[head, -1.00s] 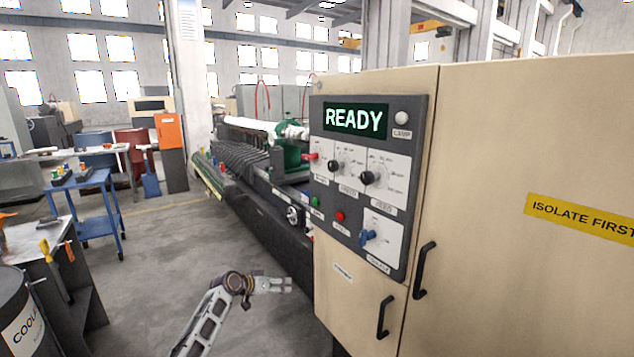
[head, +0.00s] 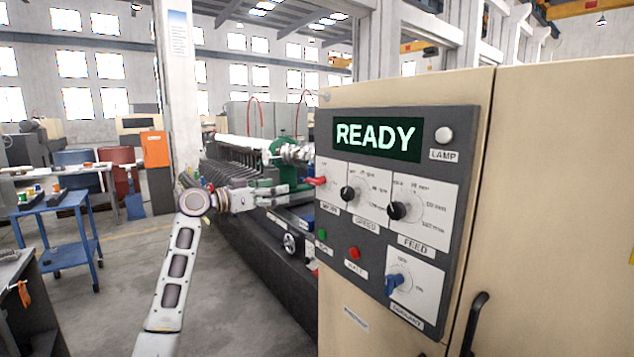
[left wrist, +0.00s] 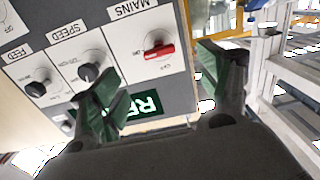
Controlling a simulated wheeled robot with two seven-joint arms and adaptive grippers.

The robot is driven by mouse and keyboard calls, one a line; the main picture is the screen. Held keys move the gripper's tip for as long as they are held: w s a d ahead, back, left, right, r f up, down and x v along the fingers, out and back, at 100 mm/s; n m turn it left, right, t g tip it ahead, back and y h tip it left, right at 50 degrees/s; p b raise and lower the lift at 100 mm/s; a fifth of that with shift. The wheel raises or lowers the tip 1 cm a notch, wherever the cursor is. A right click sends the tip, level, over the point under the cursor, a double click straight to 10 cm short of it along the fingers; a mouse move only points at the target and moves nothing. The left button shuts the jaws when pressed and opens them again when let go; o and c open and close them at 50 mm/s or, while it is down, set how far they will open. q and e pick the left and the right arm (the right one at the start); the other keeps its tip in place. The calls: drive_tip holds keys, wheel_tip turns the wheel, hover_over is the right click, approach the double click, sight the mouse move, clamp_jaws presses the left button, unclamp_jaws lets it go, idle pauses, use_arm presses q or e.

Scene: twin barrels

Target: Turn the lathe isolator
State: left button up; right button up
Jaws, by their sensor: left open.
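The red mains switch (head: 316,181) sits at the left edge of the dark control panel (head: 466,150). In the left wrist view the red handle (left wrist: 158,52) lies across a white plate labelled MAINS, upside down, and shows between my fingers. My left gripper (head: 284,195) is open and empty, just left of the switch in the head view. Its green-padded fingers (left wrist: 162,78) are spread in the wrist view, apart from the handle. The display (head: 378,136) reads READY. My right gripper is not in view.
Black speed (head: 347,193) and feed (head: 397,211) knobs, green and red buttons (head: 355,253) and a blue coolant knob (head: 397,283) share the panel. The lathe (head: 262,160) stands behind my gripper. A blue trolley (head: 62,225) is at left; open floor lies between.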

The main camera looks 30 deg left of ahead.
use_arm(q)
drive_tip(key=shift+s+r, duration=0.1)
drive_tip(key=shift+r, duration=0.45)
drive_tip(key=shift+d, duration=0.15)
drive_tip(key=shift+w, duration=0.2)
